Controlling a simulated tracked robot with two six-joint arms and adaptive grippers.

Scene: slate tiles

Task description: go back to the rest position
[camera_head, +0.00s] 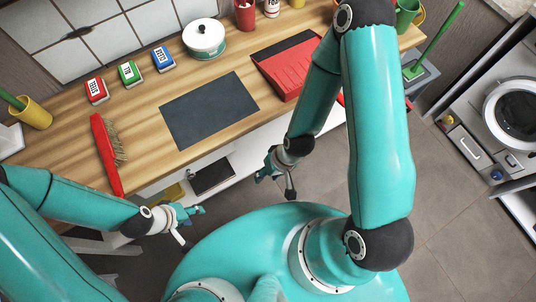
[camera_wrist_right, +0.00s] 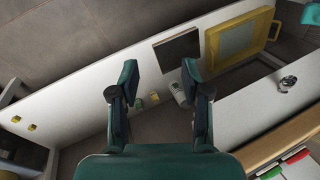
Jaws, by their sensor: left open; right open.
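My left gripper (camera_head: 195,228) is open and empty, in front of the workbench at the lower left of the head view. My right gripper (camera_head: 274,187) is open and empty, in front of the bench's front edge near the middle of the head view. In the right wrist view its two fingers (camera_wrist_right: 160,78) stand apart with nothing between them. Below and beyond them are a white surface, a dark square panel (camera_wrist_right: 177,46) and a yellow-framed piece (camera_wrist_right: 240,36). Neither gripper touches anything that I can see.
The wooden bench (camera_head: 150,95) bears a dark mat (camera_head: 209,108), a red brush (camera_head: 107,155), a red dustpan (camera_head: 290,70), a white pot (camera_head: 204,42) and small red, green and blue boxes. A washing machine (camera_head: 515,110) stands at right. Floor (camera_head: 450,215) is clear there.

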